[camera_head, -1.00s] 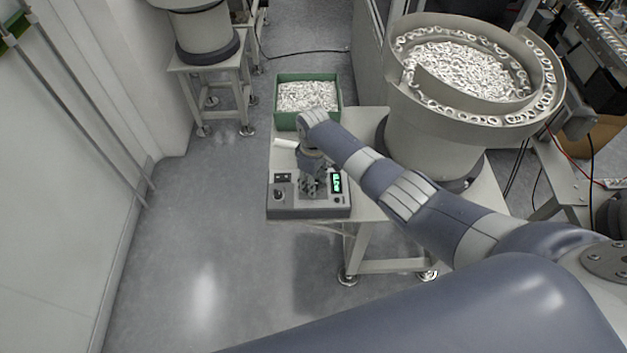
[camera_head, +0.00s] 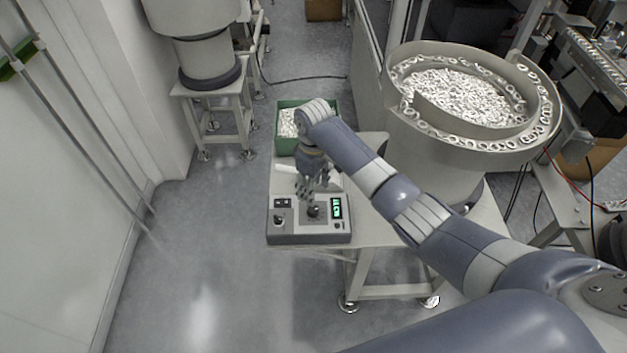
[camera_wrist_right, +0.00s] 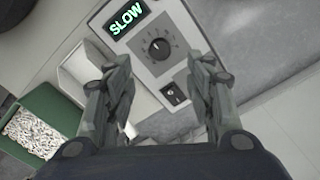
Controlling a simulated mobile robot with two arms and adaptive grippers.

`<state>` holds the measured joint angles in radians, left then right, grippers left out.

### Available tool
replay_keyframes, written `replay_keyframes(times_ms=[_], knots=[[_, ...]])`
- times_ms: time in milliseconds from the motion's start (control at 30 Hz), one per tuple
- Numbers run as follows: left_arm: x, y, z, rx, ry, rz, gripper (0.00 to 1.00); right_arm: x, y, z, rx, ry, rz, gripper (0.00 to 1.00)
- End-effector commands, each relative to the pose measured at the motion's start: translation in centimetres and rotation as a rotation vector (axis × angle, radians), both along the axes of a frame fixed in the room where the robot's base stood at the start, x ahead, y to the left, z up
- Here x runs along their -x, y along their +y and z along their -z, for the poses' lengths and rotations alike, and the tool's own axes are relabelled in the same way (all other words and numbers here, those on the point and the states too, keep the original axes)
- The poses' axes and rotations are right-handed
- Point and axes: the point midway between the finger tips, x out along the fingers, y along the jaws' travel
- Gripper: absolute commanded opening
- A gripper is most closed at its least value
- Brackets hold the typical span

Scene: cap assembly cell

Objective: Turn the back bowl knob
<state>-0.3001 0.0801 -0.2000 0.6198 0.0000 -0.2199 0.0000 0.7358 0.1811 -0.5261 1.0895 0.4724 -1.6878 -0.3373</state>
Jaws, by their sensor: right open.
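The control box (camera_head: 308,238) sits at the front of a stand in the head view. Its black bowl knob (camera_head: 313,211) is beside a lit green display (camera_head: 337,208). In the right wrist view, the knob (camera_wrist_right: 160,49) has a pointer and scale, and the display (camera_wrist_right: 127,17) reads SLOW. My right gripper (camera_head: 308,193) is just behind and above the knob. In the right wrist view its fingers (camera_wrist_right: 157,66) are apart and empty, with the knob beyond the gap between the tips, not gripped. My left gripper is not in view.
A rocker switch (camera_wrist_right: 174,94) and a smaller knob (camera_head: 279,221) share the panel. A green bin of white parts (camera_head: 289,122) stands behind my gripper. A large bowl feeder (camera_head: 430,160) is to the right. Open floor (camera_head: 210,260) lies left.

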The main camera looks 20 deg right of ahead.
Motion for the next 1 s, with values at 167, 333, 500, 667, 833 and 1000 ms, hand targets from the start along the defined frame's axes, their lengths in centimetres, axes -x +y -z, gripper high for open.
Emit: replay_keyframes(times_ms=[167,333,500,667,833,1000], knots=[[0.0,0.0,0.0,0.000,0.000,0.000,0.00,0.0,0.0,-1.9,-0.001,0.001,0.000,0.49],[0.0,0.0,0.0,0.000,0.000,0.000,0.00,0.0,0.0,-2.4,-0.001,0.001,0.000,0.49],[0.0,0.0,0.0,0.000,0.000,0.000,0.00,0.0,0.0,-2.4,-0.001,0.001,0.000,0.49],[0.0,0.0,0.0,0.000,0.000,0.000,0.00,0.0,0.0,-2.4,-0.001,0.001,0.000,0.49],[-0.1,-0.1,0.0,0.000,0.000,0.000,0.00,0.4,0.2,-2.0,-0.004,0.000,0.000,0.49],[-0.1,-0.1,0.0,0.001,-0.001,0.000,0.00,3.5,1.6,0.6,-0.033,-0.016,0.008,0.49]])
